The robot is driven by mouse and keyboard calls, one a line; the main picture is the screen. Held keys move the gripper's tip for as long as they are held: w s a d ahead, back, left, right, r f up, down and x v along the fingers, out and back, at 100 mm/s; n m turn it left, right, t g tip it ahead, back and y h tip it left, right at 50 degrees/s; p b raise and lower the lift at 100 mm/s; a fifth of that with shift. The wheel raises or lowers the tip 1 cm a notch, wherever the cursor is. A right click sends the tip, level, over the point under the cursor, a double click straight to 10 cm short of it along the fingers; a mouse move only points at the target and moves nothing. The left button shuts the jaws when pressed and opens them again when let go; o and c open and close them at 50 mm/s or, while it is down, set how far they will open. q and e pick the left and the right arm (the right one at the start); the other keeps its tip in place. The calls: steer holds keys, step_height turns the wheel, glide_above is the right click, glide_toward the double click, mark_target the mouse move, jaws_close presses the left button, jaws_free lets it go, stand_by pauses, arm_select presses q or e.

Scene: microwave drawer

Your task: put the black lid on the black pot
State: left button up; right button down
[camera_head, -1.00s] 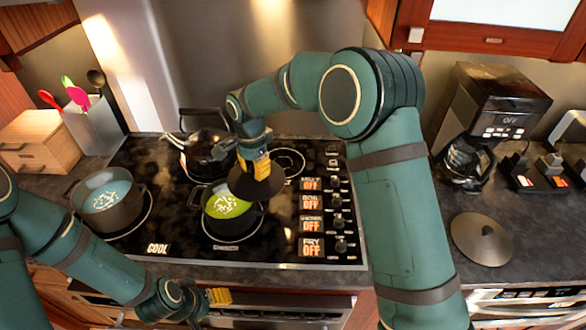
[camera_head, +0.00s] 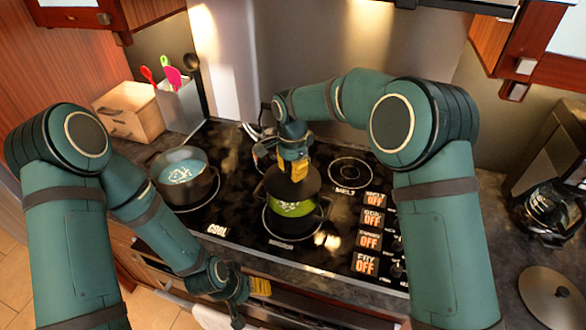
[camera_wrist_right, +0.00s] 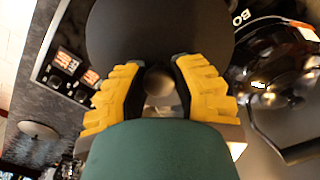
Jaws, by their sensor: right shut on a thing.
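My right gripper (camera_head: 297,172) is shut on the knob of the black lid (camera_head: 280,181). In the right wrist view the gripper (camera_wrist_right: 158,85) has its yellow fingers on both sides of the knob, with the round lid (camera_wrist_right: 160,35) beyond. The lid is above the back part of a black pot (camera_head: 291,226) with green contents and hides its far rim. The front of the green contents still shows, and a gap seems to remain between lid and pot. My left gripper (camera_head: 259,287) is in front of the stove's edge; its fingers are too small to judge.
A dark pot (camera_head: 200,187) with pale blue contents stands on the left burner. A kettle (camera_head: 262,155) is partly hidden behind my right gripper. Another lid (camera_head: 553,297) lies on the right counter. A utensil holder (camera_head: 181,105) and wooden box (camera_head: 130,112) stand back left.

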steer(key=shift+f+b, duration=1.65)
steer(key=shift+f, duration=1.1)
steer(key=shift+f+b, duration=0.3)
steer(key=shift+f, duration=0.15)
stand_by(0.5)
steer(key=shift+c, duration=0.8)
jaws_free()
steer(key=shift+r+p, duration=2.25)
steer(key=shift+r, duration=1.25)
